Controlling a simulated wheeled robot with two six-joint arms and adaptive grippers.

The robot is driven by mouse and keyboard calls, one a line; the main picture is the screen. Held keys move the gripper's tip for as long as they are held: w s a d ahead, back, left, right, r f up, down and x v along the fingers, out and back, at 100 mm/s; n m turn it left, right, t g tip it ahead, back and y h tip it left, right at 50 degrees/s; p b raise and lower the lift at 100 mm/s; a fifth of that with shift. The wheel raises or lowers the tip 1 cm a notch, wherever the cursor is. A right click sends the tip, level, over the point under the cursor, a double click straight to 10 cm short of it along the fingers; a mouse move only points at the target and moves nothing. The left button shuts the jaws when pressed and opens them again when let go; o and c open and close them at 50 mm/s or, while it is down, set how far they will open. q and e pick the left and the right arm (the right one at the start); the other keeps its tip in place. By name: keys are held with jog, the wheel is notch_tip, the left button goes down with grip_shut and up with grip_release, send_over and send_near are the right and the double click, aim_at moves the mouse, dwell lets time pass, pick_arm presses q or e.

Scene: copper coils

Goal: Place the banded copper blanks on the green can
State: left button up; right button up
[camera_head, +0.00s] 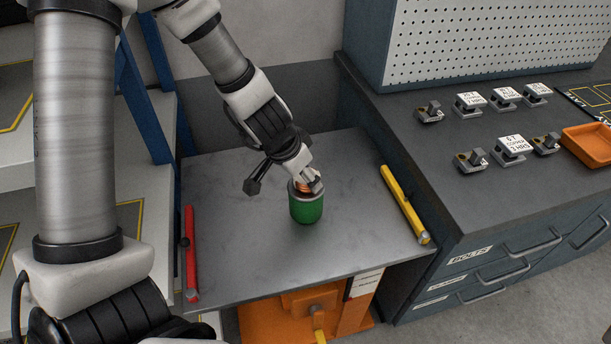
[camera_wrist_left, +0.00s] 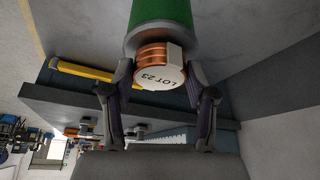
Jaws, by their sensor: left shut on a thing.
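The green can (camera_head: 306,211) stands upright on the grey table, with a grey upper rim. A copper blank (camera_head: 302,187) with bright copper bands is at the can's top. In the left wrist view the blank (camera_wrist_left: 151,57) has a white end tag reading "LOT 23", and the green can (camera_wrist_left: 160,13) is just beyond it. My left gripper (camera_head: 309,181) is over the can. In the wrist view its two fingers (camera_wrist_left: 158,82) are on either side of the blank, shut on it. Whether the blank rests on the can or is slightly above it, I cannot tell. My right gripper is not in view.
A red bar (camera_head: 190,255) lies along the table's left edge and a yellow bar (camera_head: 404,204) along its right. A dark cabinet (camera_head: 480,220) at right bears several tagged metal blocks and an orange tray (camera_head: 590,144). The table (camera_head: 240,240) is clear around the can.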

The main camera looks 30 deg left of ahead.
pick_arm(q)
jog(key=shift+f, duration=0.15)
jog(key=o, duration=1.4)
jog(key=shift+w+f, duration=0.1)
jog(key=shift+f, duration=0.05)
jog(key=p+v, duration=0.6)
jog(key=v, duration=0.2)
jog(key=shift+p, duration=0.4)
jog(key=shift+w+d, duration=0.1)
